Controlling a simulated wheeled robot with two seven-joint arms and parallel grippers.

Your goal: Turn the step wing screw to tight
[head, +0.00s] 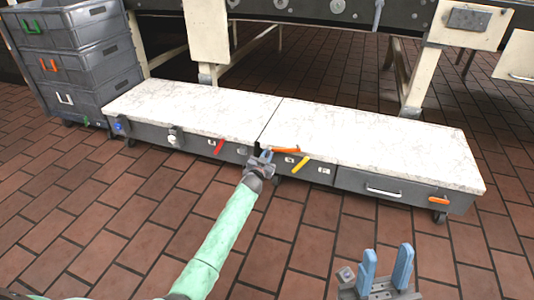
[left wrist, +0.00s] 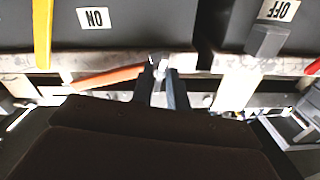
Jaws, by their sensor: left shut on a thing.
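The step (head: 375,145) is a low dark grey platform with a white marbled top, on the floor. My left gripper (head: 266,155) is at its front face, at the seam between two top panels. In the left wrist view its fingers (left wrist: 161,80) are shut on a small metallic part, apparently the step wing screw (left wrist: 158,64), mostly hidden between the fingertips. An orange bar (head: 287,150) sticks out right beside the fingers; it also shows in the left wrist view (left wrist: 108,77). I cannot tell whether it belongs to the screw. My right gripper (head: 386,268) is open and empty above the floor.
A red lever (head: 218,146) and a yellow lever (head: 300,164) flank my left gripper on the front face. An ON label (left wrist: 93,17) and an OFF label (left wrist: 279,10) show upside down. Grey stacked crates (head: 80,60) stand left. The brick floor in front is clear.

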